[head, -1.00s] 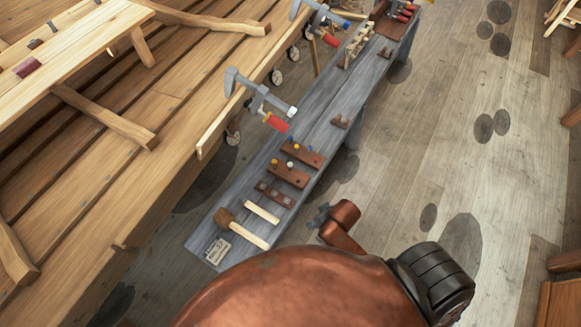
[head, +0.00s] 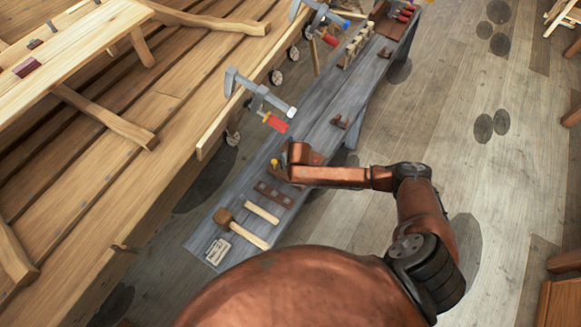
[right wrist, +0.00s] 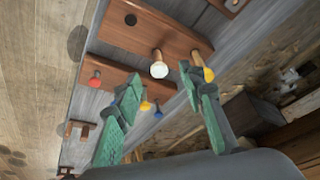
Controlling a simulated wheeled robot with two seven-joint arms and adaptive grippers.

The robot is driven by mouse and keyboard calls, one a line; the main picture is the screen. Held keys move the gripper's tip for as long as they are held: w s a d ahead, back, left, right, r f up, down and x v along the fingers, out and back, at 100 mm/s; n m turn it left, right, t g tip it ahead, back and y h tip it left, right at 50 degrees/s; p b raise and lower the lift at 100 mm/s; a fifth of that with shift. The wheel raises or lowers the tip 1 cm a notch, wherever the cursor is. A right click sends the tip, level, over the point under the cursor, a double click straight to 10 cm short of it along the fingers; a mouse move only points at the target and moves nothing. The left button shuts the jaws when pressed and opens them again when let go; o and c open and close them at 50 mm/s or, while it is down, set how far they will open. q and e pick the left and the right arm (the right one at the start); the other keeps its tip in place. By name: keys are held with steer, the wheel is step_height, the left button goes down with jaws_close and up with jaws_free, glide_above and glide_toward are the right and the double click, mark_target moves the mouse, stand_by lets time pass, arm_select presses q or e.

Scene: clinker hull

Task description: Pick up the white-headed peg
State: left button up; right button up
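The white-headed peg (right wrist: 159,69) stands in a dark wooden block (right wrist: 165,32) in the right wrist view. An orange-headed peg (right wrist: 207,73) stands in the same block, close to one finger of my right gripper (right wrist: 160,76). The green fingers are spread open, with the white head showing between their tips in the picture; I see no contact with it. In the head view my right gripper (head: 281,174) is over the pegs' blocks and my wrist hides the white-headed peg. An orange head (head: 274,162) shows beside the gripper. My left gripper is not in view.
A second block (right wrist: 113,72) holds red, blue and yellow-headed pegs. On the grey bench (head: 225,210) lie a mallet (head: 238,230), a pale strip (head: 262,212) and a dark holed block (head: 275,194). Clamps with red handles (head: 277,122) line the hull side.

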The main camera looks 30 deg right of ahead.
steer(key=b+x, duration=0.1)
steer(key=x, duration=0.1)
steer(key=b+x, duration=0.1)
steer(key=x, duration=0.2)
steer(key=b+x, duration=0.1)
steer(key=x, duration=0.2)
steer(key=shift+w+d+b, duration=0.15)
steer(key=shift+d+b, duration=0.1)
steer(key=shift+b, duration=0.05)
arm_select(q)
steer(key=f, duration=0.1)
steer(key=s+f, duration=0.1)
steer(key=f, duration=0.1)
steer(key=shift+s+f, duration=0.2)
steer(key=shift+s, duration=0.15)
arm_select(e)
steer(key=shift+r, duration=0.2)
steer(key=shift+c, duration=0.7)
steer(key=c, duration=0.7)
